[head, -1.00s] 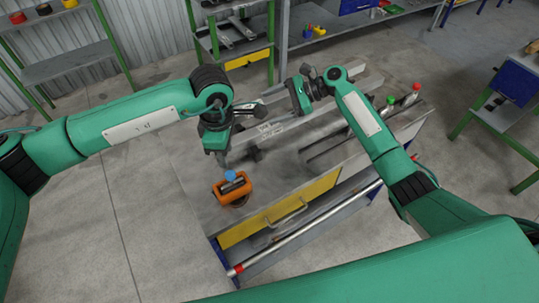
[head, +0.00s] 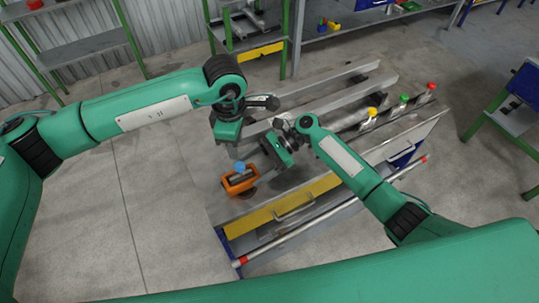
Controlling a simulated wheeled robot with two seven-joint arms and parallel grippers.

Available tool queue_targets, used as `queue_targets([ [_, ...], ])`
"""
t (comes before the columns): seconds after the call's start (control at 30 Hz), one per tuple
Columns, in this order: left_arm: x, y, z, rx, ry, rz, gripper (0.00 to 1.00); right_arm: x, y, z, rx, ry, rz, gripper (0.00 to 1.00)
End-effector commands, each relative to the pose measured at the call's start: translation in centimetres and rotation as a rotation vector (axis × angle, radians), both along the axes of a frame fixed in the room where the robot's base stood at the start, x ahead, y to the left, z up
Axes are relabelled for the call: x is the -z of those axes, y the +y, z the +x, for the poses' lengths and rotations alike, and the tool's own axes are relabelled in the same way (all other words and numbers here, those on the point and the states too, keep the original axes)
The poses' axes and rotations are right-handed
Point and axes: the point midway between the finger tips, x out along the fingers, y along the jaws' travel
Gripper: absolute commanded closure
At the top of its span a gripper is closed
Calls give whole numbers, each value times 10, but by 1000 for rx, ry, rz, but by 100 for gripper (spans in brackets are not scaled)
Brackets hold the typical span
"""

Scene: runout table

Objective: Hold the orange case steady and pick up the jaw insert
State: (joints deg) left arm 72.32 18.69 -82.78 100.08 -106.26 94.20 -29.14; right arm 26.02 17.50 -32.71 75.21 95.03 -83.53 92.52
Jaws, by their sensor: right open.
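The orange case (head: 232,189) sits open on the near left part of the grey table. A dark grey piece, perhaps the jaw insert, shows inside it, and a small blue object (head: 239,167) stands at its back; both are too small to identify surely. My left gripper (head: 229,148) points down above and behind the case, apart from it; its fingers are too unclear to judge. My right gripper (head: 267,169) is open, low and close to the right of the case. Whether it touches the case cannot be told.
Long grey bars (head: 330,95) lie across the table behind my grippers. Bottles with yellow (head: 372,111), green and red caps stand at the table's right. A yellow drawer (head: 264,214) and a rail (head: 310,215) run along the front. The table is bare left of the bars.

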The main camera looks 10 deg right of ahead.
Motion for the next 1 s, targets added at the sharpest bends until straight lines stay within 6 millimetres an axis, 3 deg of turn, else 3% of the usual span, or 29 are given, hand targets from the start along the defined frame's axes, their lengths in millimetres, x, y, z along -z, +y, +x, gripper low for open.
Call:
queue_targets([
  [0.1,0,0,0,0,0,0,64,8,19,-6,-1,1,2,22],
  [0.3,0,0,0,0,0,0,64,17,39,-13,0,1,0,22],
  [0.7,0,0,0,0,0,0,64,20,45,-14,1,0,0,22],
  [0.97,0,0,0,0,0,0,64,20,45,-14,1,0,0,71],
  [1.0,0,0,0,0,0,0,64,20,45,-14,1,0,0,73],
])
